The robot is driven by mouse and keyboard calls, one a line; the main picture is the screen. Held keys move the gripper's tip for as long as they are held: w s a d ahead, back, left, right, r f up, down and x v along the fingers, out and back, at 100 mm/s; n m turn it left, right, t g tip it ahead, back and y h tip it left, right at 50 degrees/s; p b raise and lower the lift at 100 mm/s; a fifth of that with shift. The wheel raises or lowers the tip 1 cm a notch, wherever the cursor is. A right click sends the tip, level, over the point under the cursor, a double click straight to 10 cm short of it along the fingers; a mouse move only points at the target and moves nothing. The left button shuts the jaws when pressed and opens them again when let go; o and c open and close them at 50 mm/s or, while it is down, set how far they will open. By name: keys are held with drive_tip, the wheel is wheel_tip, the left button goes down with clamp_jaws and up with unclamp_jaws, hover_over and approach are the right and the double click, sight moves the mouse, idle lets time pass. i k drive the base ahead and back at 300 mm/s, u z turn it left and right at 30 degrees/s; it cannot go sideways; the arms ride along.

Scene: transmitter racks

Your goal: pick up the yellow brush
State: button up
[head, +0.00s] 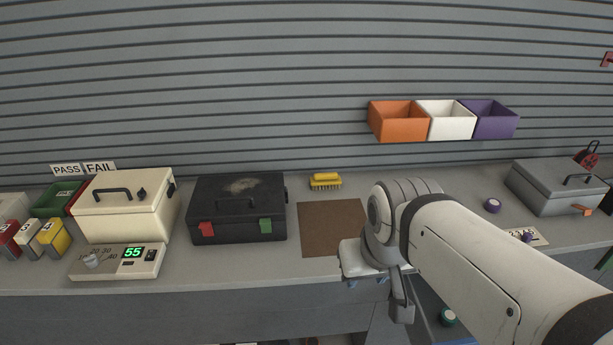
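The yellow brush (325,181) lies on the grey bench towards the back wall, just behind a brown mat (332,226). Its bristles appear to face down. My gripper (368,282) is at the bench's front edge, nearer to me and to the right of the brush, well apart from it. My own wrist hides much of the gripper. Small bluish parts show at its lower end, but I cannot make out how the fingers stand. Nothing visible touches the brush.
A black case (237,210) stands left of the brush, with a cream box (124,206) further left. Orange, white and purple bins (398,127) hang on the wall, up and right. A grey toolbox (556,189) stands at the right. The mat is bare.

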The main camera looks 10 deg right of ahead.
sight(332, 181)
drive_tip(key=z, duration=0.15)
drive_tip(key=i, duration=0.9)
drive_tip(key=u, duration=0.05)
